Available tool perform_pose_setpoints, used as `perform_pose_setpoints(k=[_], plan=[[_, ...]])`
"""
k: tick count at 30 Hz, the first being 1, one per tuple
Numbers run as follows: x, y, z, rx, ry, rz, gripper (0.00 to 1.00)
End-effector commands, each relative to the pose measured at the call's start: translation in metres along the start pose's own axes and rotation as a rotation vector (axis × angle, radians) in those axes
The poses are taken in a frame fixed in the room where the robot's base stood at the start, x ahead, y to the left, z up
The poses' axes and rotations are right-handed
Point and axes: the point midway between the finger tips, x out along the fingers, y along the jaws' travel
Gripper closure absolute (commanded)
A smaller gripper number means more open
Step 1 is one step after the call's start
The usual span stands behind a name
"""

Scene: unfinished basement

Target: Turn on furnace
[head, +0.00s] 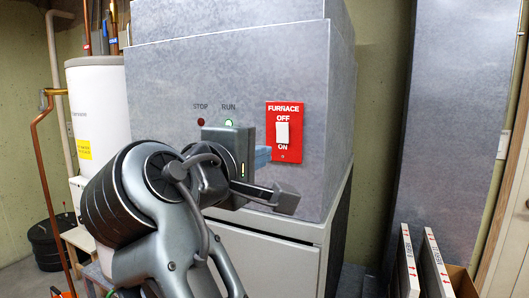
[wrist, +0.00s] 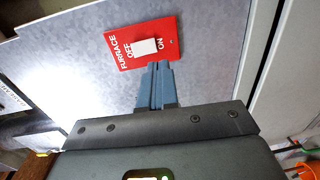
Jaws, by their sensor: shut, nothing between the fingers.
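The furnace is a large grey metal cabinet (head: 180,75). A red plate (head: 270,109) marked FURNACE, OFF at the top and ON at the bottom, holds a white rocker switch (head: 282,133). I cannot tell which half of the rocker is pressed in. The RUN light (head: 228,123) glows green; the STOP light (head: 201,122) is dark red. My gripper (head: 265,154) is shut and empty, its blue fingers just left of the plate's lower part. In the wrist view, the fingertips (wrist: 160,66) overlap the plate (wrist: 120,48) near ON, below the rocker (wrist: 145,47); contact is unclear.
A white water heater (head: 98,110) with copper pipes stands to the left. Flat boxed filters (head: 434,262) lean at the lower right beside a grey duct (head: 445,120).

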Motion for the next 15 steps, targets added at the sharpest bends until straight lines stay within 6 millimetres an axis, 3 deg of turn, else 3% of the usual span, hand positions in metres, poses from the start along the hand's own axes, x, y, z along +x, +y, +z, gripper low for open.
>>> perform_pose_setpoints(k=[9, 15], plan=[[-0.048, -0.011, 0.000, 0.001, 0.001, -0.001, 1.00], [-0.065, -0.014, 0.000, 0.000, 0.000, -0.001, 1.00]])
